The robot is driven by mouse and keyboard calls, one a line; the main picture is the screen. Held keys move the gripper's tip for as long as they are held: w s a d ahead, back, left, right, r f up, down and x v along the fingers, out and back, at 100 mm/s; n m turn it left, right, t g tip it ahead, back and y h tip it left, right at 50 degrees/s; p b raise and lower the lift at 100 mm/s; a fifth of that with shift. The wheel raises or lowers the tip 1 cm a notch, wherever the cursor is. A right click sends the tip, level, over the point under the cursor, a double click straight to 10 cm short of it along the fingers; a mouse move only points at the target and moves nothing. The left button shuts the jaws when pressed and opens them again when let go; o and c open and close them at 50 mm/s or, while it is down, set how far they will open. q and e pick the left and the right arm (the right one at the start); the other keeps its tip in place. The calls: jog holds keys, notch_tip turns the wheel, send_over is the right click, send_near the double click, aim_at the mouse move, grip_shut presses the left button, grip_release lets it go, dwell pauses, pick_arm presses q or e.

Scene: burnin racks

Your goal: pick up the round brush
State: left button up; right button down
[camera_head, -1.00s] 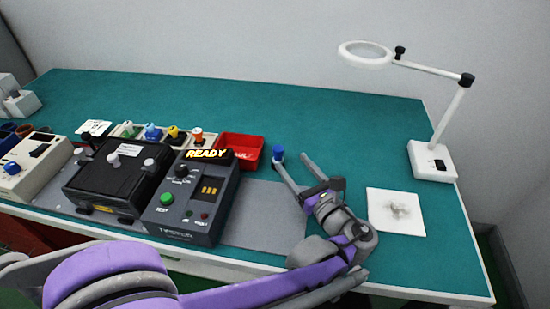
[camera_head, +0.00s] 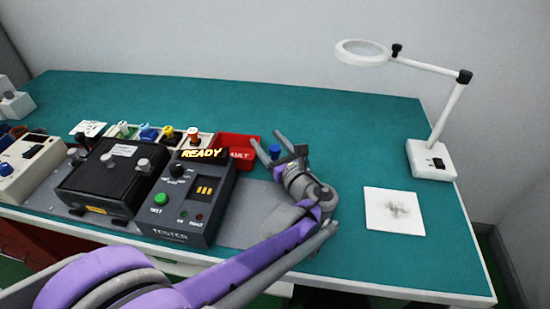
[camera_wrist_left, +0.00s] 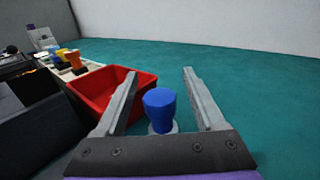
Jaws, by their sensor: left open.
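The round brush, as I take it, is the blue-topped piece (camera_head: 274,151) on the teal bench, right of the red bin. It stands upright, with a pale round foot below the blue part in the left wrist view (camera_wrist_left: 160,100). My left gripper (camera_head: 265,137) is open, low over the bench, with its fingers on either side of the brush. In the wrist view there are gaps between the blue top and both fingers (camera_wrist_left: 160,73). Part of the brush is hidden by the gripper in the head view. My right gripper is not in view.
The red bin (camera_wrist_left: 98,90) is close beside the left finger. The dark tester (camera_head: 190,205) reading READY and a black box (camera_head: 112,180) stand to the left. A white pad (camera_head: 394,212) and a magnifier lamp (camera_head: 431,158) are to the right. The back of the bench is clear.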

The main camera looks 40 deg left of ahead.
pick_arm(q)
grip_shut()
jog(key=shift+r, duration=0.1)
dwell(0.3)
